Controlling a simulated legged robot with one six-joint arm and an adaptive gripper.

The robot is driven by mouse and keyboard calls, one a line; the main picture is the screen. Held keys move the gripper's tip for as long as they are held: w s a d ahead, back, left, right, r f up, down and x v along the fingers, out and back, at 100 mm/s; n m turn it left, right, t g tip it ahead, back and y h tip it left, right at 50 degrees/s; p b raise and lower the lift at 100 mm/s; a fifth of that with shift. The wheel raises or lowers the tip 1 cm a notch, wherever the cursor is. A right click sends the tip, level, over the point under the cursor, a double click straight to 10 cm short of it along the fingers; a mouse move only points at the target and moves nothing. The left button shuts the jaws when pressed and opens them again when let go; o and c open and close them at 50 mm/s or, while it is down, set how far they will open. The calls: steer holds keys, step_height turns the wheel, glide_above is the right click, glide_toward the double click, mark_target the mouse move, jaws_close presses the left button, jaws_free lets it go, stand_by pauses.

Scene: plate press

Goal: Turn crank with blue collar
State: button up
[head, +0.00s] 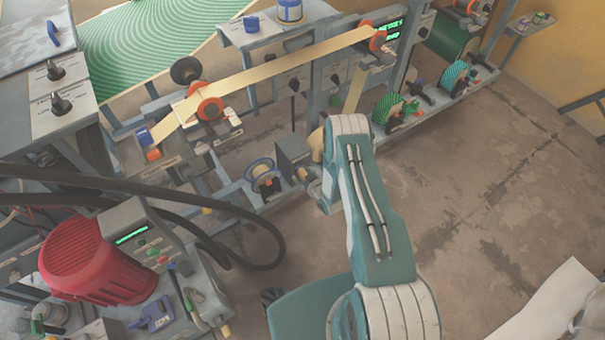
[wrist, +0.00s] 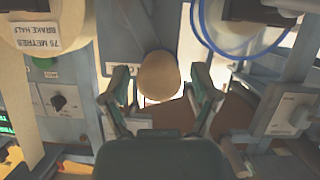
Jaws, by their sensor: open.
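A tan rounded knob (wrist: 160,76) shows in the middle of the wrist view, at the end of a grey arm-like part. It looks like a crank handle. My gripper (wrist: 162,98) is open, with one dark green finger on each side of the knob; I cannot tell whether they touch it. A blue ring (wrist: 201,32) surrounds a pale disc at the upper right of the wrist view. In the head view a blue-rimmed spool (head: 262,176) sits low on the frame, left of my arm. My gripper is mostly hidden behind my arm there. I cannot make out a blue collar on the knob.
A grey box (head: 292,158) stands beside my arm. A tan strip (head: 290,68) runs over orange rollers above. A red motor (head: 85,262) and thick black cables (head: 130,190) are at the left. A dark knob (wrist: 59,102) is on a panel. The right floor is mostly clear.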

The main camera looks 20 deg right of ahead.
steer(key=shift+w+a+f, duration=0.1)
steer(key=shift+w, duration=0.15)
jaws_close()
steer(key=shift+a, duration=0.1)
